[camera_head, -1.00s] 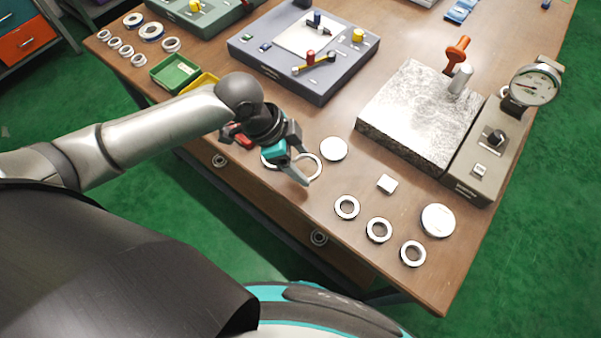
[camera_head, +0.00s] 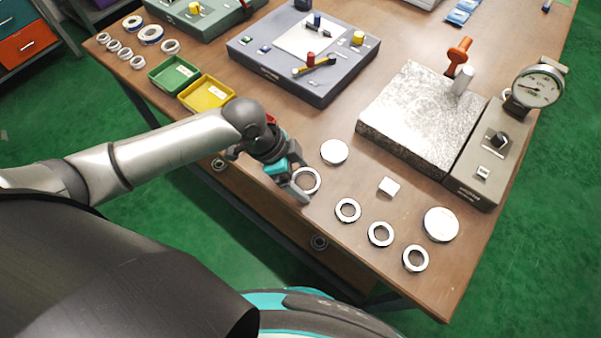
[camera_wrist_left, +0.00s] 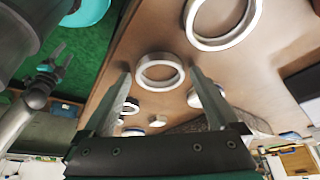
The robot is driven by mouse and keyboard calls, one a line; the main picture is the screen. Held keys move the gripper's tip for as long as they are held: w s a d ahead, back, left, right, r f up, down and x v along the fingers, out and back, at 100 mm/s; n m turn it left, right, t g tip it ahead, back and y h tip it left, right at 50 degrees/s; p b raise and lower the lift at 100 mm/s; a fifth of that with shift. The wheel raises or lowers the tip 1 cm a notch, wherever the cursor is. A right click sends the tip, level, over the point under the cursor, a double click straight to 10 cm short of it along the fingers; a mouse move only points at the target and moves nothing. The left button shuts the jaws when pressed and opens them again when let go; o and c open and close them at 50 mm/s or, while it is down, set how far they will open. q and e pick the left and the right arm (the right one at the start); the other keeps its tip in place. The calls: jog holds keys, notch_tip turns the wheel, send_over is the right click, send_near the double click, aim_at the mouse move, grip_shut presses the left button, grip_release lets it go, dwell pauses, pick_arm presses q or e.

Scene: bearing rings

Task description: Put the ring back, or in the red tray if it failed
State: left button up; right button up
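My left gripper (camera_head: 294,184) is low over the near table edge, beside a pale metal ring (camera_head: 307,180). In the left wrist view its two fingers (camera_wrist_left: 160,88) are apart, with a ring (camera_wrist_left: 160,72) showing between their tips; I cannot tell whether they touch it. A larger-looking ring (camera_wrist_left: 225,20) shows at the top there. Three more rings lie in a row to the right: one (camera_head: 348,210), another (camera_head: 380,234) and a third (camera_head: 415,258). A red patch (camera_head: 270,119), perhaps the red tray, shows behind my left arm, mostly hidden.
A green tray (camera_head: 174,75) and a yellow tray (camera_head: 207,94) stand left. Several rings lie at the far left. A granite block (camera_head: 420,115) with a dial gauge (camera_head: 537,87) stands right. Two pale discs (camera_head: 334,152) (camera_head: 440,224) and a small white block (camera_head: 388,186) lie nearby.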

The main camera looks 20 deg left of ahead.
pick_arm(q)
jog(key=shift+o, duration=0.2)
jog(key=shift+r, duration=0.25)
jog(key=p+v, duration=0.3)
jog(key=v, duration=0.9)
jog(key=shift+f, duration=0.15)
